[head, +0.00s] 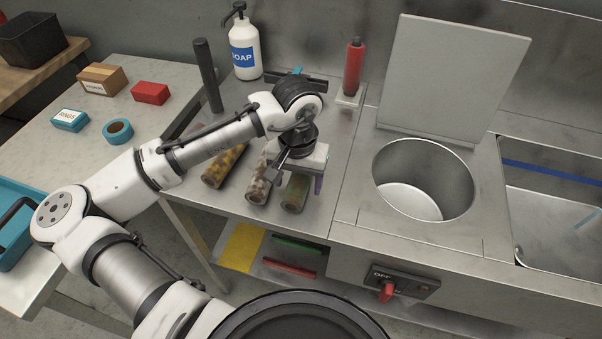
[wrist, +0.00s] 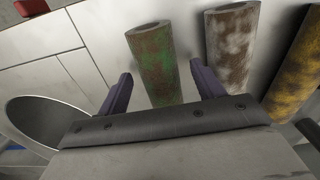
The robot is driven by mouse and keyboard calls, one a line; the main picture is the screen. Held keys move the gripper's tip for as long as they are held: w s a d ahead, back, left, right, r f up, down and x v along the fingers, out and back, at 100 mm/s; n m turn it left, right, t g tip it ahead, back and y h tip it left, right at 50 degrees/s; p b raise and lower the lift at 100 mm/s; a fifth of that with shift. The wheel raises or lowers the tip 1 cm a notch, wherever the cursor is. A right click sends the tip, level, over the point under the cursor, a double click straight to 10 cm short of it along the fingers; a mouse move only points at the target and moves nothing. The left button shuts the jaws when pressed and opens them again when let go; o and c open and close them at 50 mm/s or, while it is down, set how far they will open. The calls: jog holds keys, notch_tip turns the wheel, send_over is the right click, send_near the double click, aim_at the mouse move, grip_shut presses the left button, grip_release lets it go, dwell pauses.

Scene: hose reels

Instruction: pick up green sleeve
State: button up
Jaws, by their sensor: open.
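The green sleeve (wrist: 155,62), a worn tube with brown patches, lies between the two purple fingers of my gripper (wrist: 163,85) in the wrist view. The fingers are apart, with a gap on each side of it. In the head view the green sleeve (head: 294,192) lies on the steel counter, its far part hidden under my gripper (head: 305,180). A whitish-brown sleeve (head: 259,184) lies just left of it, and shows right of the right finger in the wrist view (wrist: 232,45).
A yellow-brown sleeve (head: 225,165) lies further left. A round steel basin (head: 423,180) with a raised lid (head: 455,80) is to the right. A dark upright rod (head: 207,75), a soap bottle (head: 244,45) and a red bottle (head: 353,68) stand behind.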

jog(key=shift+f, duration=0.4)
jog(key=shift+c, duration=0.5)
jog(key=c, duration=1)
